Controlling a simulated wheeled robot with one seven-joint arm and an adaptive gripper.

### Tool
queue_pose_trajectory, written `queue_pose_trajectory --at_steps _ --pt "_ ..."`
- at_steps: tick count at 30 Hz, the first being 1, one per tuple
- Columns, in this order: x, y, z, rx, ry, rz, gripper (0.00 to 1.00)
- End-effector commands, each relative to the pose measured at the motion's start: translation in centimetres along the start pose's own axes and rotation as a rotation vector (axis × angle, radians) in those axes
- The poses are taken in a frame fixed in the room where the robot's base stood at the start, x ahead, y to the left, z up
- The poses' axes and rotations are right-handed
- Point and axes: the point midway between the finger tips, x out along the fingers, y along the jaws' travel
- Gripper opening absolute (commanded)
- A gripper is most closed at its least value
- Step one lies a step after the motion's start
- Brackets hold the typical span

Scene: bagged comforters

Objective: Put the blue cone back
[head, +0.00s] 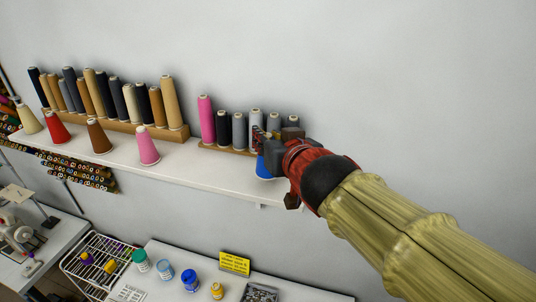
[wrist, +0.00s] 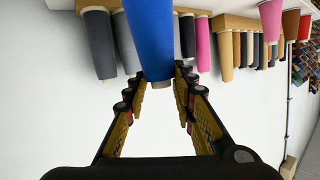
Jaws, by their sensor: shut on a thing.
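The blue cone (head: 263,168) is partly hidden behind my gripper at the right part of the white wall shelf. Its wide lower end shows below the fingers, close to the shelf's front; I cannot tell whether it touches the shelf. In the wrist view, which is upside down, the blue cone (wrist: 152,35) reaches between the fingers with its narrow end towards the palm. My gripper (wrist: 163,92) is shut on the blue cone near that narrow end. In the head view my gripper (head: 266,143) is in front of the short rack at the right.
The white shelf (head: 190,160) carries a short wooden rack with a pink cone (head: 206,118) and several dark and grey cones close behind my gripper. A longer rack stands left. Loose cones, including a pink one (head: 148,147), line the front. A table with jars is below.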

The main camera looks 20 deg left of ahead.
Motion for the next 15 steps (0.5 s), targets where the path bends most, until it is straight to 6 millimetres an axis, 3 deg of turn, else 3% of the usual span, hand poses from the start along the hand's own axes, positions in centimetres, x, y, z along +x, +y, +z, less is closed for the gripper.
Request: queue_pose_trajectory --at_steps 6,15 --pt "0.9 0.3 2.7 0.0 0.0 0.0 0.0" --pt "1.0 0.3 2.9 0.0 0.0 0.0 0.0"
